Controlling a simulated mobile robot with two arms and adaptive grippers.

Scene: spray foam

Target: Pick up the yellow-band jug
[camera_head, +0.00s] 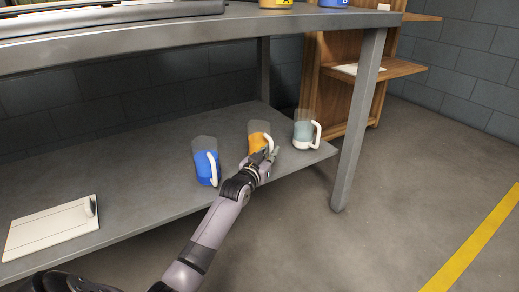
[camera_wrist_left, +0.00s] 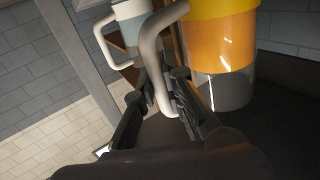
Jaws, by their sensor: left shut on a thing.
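The yellow-band jug (camera_head: 258,138) is on the lower shelf between two other jugs, with orange contents and a clear upper part. In the left wrist view the jug (camera_wrist_left: 222,45) appears upside down, with its yellow band at the picture's top. My left gripper (camera_head: 268,158) reaches it from the front. In the left wrist view my left gripper (camera_wrist_left: 162,108) has its fingers on both sides of the jug's white handle (camera_wrist_left: 155,58), shut on it. I cannot tell whether the jug's base touches the shelf. My right gripper is not in view.
A blue jug (camera_head: 206,164) stands close on the left and a pale blue jug with a white base (camera_head: 304,132) close on the right. A white board (camera_head: 50,228) lies at the shelf's left. The tabletop (camera_head: 190,38) is overhead; a table leg (camera_head: 357,130) stands right.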

